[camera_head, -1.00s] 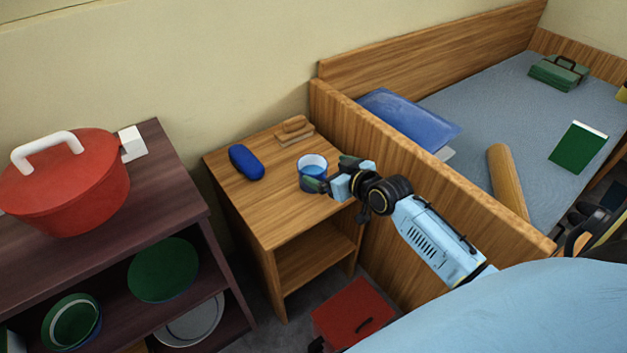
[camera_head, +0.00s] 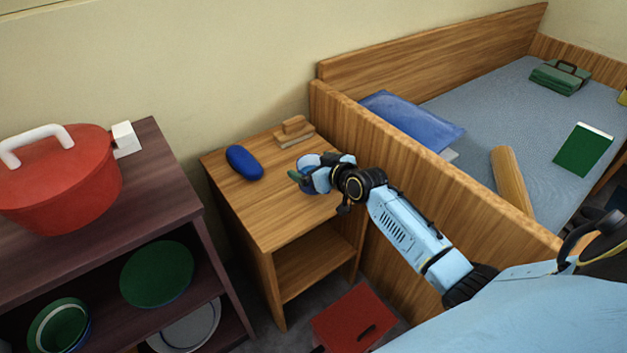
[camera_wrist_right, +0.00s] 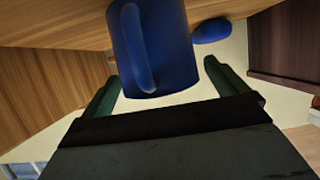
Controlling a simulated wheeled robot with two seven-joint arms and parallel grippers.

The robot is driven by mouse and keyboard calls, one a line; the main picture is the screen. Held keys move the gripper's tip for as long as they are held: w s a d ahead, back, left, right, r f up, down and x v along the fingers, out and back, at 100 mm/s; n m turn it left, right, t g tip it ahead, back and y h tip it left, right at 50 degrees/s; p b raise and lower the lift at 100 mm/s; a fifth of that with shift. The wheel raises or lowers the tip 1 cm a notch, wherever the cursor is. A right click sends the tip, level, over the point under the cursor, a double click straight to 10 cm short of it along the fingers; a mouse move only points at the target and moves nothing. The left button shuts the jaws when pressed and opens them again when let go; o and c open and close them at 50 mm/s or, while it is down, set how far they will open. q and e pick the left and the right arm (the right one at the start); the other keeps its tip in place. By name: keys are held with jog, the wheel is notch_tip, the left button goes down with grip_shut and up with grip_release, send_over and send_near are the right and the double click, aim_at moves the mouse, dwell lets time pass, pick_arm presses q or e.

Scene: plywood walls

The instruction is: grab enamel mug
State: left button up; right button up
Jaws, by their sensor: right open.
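The blue enamel mug (camera_wrist_right: 177,42) fills the upper middle of the right wrist view, its handle towards the camera. In the head view the mug (camera_head: 309,160) stands on the wooden nightstand (camera_head: 272,221) and is mostly hidden by my right gripper (camera_head: 303,177). In the right wrist view my right gripper (camera_wrist_right: 161,72) is open, with one green finger on each side of the mug's lower part. I cannot tell whether a finger touches it. My left gripper is not in view.
A dark blue case (camera_head: 244,162) and a wooden brush-like object (camera_head: 294,131) lie on the nightstand. The bed's wooden side (camera_head: 420,190) rises close on the right. A shelf with a red pot (camera_head: 60,185) stands left. A red box (camera_head: 353,320) is on the floor.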

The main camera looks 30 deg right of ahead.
jog(key=shift+w, duration=0.1)
jog(key=c, duration=1.1)
jog(key=shift+c, duration=0.6)
jog(key=shift+r, duration=0.15)
